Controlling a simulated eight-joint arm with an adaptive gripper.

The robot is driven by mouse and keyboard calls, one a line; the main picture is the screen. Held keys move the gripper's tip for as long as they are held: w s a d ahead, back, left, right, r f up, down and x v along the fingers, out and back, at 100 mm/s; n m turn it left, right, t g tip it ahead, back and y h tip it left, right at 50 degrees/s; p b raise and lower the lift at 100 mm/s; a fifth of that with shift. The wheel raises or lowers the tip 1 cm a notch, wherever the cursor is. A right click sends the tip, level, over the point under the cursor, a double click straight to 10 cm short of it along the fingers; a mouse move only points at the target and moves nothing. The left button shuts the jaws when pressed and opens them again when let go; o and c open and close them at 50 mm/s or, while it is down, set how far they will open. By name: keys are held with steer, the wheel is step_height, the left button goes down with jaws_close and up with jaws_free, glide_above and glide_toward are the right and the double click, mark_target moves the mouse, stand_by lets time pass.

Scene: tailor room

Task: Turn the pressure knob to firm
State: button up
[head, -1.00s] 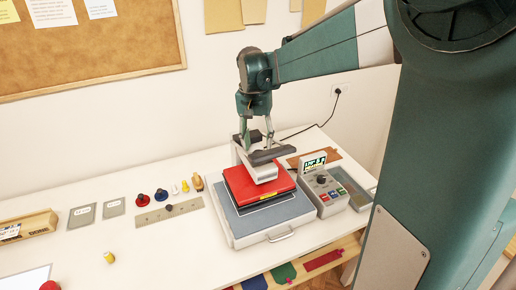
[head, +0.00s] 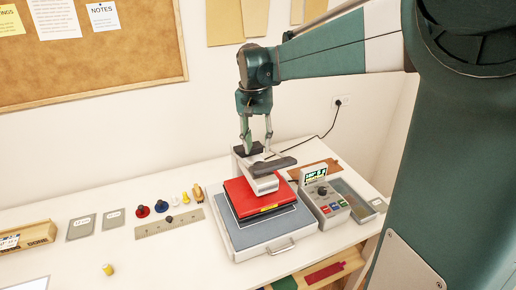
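The control box (head: 331,208) of the heat press stands at the right of the press. A dark round knob (head: 322,191) sits on its sloped face, above several small coloured buttons. A small lit display (head: 314,174) rises behind the knob; its text is too small to read surely. The knob's pointer setting is too small to tell. My gripper (head: 257,148) points down over the rear of the press, left of and above the knob. Its fingers are spread apart with nothing seen between them. Whether they touch the press's dark handle (head: 275,164) I cannot tell.
The press has a red upper plate (head: 258,199) over a grey-blue base (head: 275,231). A grey tray (head: 352,201) lies right of the control box. A black cord runs to the wall socket (head: 339,102).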

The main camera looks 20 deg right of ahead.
steer(key=shift+a+r+m+p, duration=0.1)
steer(key=shift+m+p, duration=0.3)
steer(key=shift+p, duration=1.1)
steer(key=shift+f+p, duration=0.25)
steer(key=shift+p, duration=0.25)
steer(key=shift+f, duration=0.2)
steer(key=shift+s+f, duration=0.2)
steer(key=shift+f, duration=3.6)
steer(key=shift+c, duration=0.2)
steer(key=c, duration=0.5)
